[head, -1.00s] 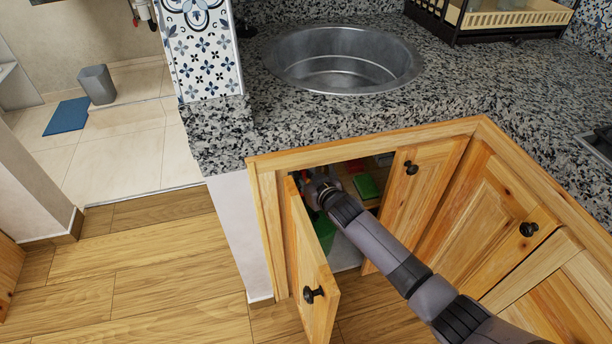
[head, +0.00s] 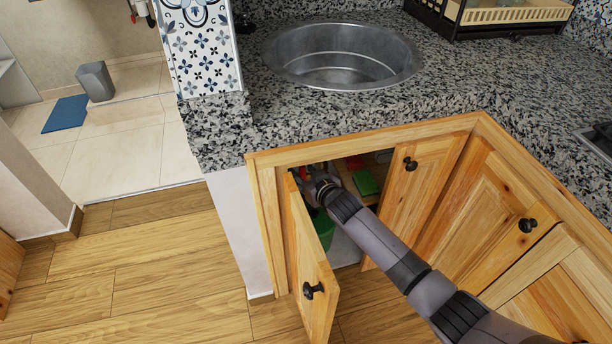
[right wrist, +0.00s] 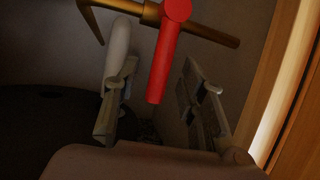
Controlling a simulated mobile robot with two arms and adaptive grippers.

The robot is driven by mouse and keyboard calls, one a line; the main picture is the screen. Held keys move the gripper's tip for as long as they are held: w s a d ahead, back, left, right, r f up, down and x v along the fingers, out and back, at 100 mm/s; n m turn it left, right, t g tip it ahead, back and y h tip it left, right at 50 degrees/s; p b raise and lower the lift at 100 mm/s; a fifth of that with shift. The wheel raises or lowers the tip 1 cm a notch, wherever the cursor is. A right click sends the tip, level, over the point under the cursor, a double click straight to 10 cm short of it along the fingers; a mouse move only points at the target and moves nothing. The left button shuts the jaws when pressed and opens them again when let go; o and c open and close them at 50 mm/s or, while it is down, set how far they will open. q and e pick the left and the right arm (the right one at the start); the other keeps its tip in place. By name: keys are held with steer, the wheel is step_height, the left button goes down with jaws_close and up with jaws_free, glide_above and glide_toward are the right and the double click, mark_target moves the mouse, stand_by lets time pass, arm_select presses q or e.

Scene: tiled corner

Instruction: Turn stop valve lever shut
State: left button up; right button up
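The stop valve's red lever (right wrist: 165,58) shows in the right wrist view, on a brass pipe (right wrist: 215,31). The lever points down in that picture, with its free end between my right gripper's two fingers. My right gripper (right wrist: 158,78) is open, with a gap on each side of the lever. In the head view my right arm reaches through the open cabinet door, and the gripper (head: 309,182) is inside under the counter, partly hidden by the cabinet frame and my wrist. A small red spot shows near it, too small to identify. My left gripper is not in view.
The open wooden door (head: 312,262) stands left of my arm; another door (head: 420,200) is on its right. Inside are a green bucket (head: 322,228) and a green block (head: 366,183). The granite counter (head: 215,130) with the sink (head: 342,58) lies above.

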steer(key=v, duration=1.2)
steer(key=shift+f, duration=0.1)
